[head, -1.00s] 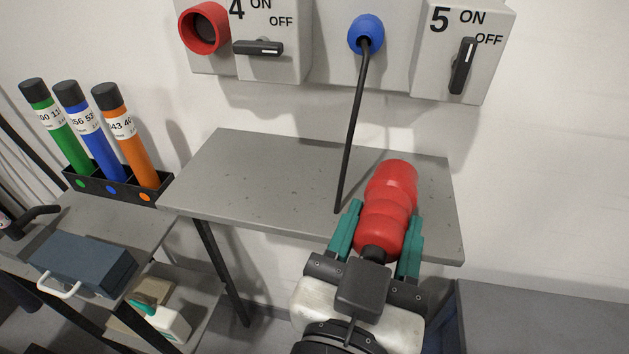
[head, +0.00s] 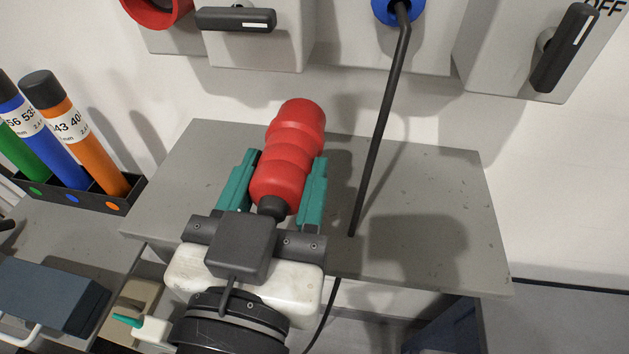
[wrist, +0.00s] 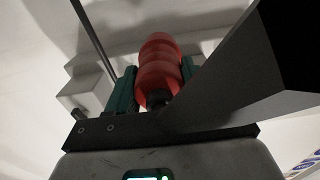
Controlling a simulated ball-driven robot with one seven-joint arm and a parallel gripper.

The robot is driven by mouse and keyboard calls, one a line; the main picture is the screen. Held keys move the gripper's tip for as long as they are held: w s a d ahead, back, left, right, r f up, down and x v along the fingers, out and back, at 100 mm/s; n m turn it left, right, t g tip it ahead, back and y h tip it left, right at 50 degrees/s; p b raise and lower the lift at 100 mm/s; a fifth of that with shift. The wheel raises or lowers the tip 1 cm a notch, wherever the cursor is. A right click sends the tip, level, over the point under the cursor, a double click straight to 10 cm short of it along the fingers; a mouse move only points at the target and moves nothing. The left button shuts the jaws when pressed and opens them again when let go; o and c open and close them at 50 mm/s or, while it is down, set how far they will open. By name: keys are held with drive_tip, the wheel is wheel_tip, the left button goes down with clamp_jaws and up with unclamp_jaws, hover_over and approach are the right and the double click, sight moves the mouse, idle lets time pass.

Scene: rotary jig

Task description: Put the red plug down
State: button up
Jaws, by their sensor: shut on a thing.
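The red plug (head: 289,150) is held between the teal fingers of my gripper (head: 274,185). My gripper is shut on it, and the plug points away from me toward the wall. In the head view the plug shows over the left half of the grey shelf (head: 440,180). I cannot tell whether it touches the shelf or hangs above it. In the wrist view the red plug (wrist: 158,65) also sits between the fingers.
A black cable (head: 378,130) runs from the blue plug (head: 397,8) on the wall down to the shelf, right of my gripper. Wall boxes with black switches (head: 236,19) hang above. Tubes stand in a black rack (head: 85,195) at left. The shelf's right side is bare.

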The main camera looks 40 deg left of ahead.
drive_tip(key=w+f, duration=0.2)
drive_tip(key=w+a+f, duration=0.1)
drive_tip(key=w+f, duration=0.1)
drive_tip(key=w+a+f, duration=0.1)
drive_tip(key=w+f, duration=0.1)
drive_tip(key=shift+a, duration=0.15)
drive_tip(key=f, duration=0.3)
drive_tip(key=shift+w+a, duration=0.15)
drive_tip(key=shift+w, duration=0.2)
drive_tip(key=shift+f, duration=0.45)
drive_tip(key=shift+f, duration=0.15)
drive_tip(key=o, duration=1.3)
